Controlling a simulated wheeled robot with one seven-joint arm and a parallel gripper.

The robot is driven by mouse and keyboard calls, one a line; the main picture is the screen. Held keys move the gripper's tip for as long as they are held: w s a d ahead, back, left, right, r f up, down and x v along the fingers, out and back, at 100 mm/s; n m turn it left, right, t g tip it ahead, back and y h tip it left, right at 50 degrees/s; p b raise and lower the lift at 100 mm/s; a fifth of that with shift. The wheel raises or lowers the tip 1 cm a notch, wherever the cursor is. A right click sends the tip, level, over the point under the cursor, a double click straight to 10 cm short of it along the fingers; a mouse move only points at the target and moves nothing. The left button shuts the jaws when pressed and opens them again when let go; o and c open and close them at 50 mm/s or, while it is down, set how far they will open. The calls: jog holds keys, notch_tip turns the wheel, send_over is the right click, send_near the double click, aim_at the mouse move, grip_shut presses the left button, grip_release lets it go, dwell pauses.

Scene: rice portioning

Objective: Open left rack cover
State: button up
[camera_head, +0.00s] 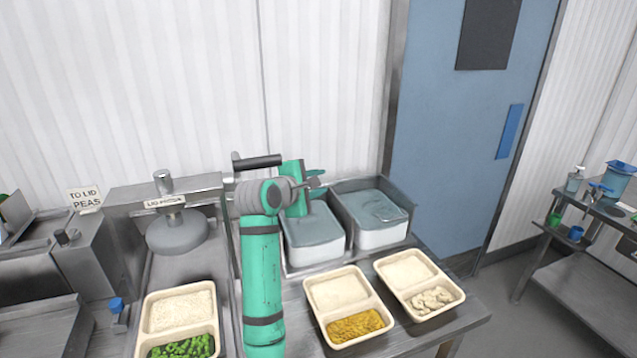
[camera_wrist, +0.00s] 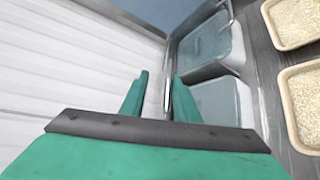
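The rack (camera_head: 287,268) holds two containers side by side. The left rack cover (camera_head: 313,229) is a grey-blue translucent lid lying flat on its white container. It also shows in the wrist view (camera_wrist: 214,101), to the right of my fingers. The right cover (camera_head: 371,205) also lies flat. My gripper (camera_head: 316,183) is over the back edge of the left cover, with its green fingers apart. In the wrist view my gripper (camera_wrist: 161,79) has a thin metal edge (camera_wrist: 168,97) between its fingers. I cannot tell whether a finger touches the cover.
Meal trays (camera_head: 309,312) (camera_head: 384,279) with rice and side dishes stand in front of the rack, and another (camera_head: 151,330) with peas is further left. A lid press (camera_head: 178,232) stands left of my arm. A white ribbed wall (camera_head: 330,90) is close behind the rack.

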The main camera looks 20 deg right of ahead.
jog(key=s+a, duration=0.9)
jog(key=shift+a+r, duration=0.2)
jog(key=shift+a, duration=0.05)
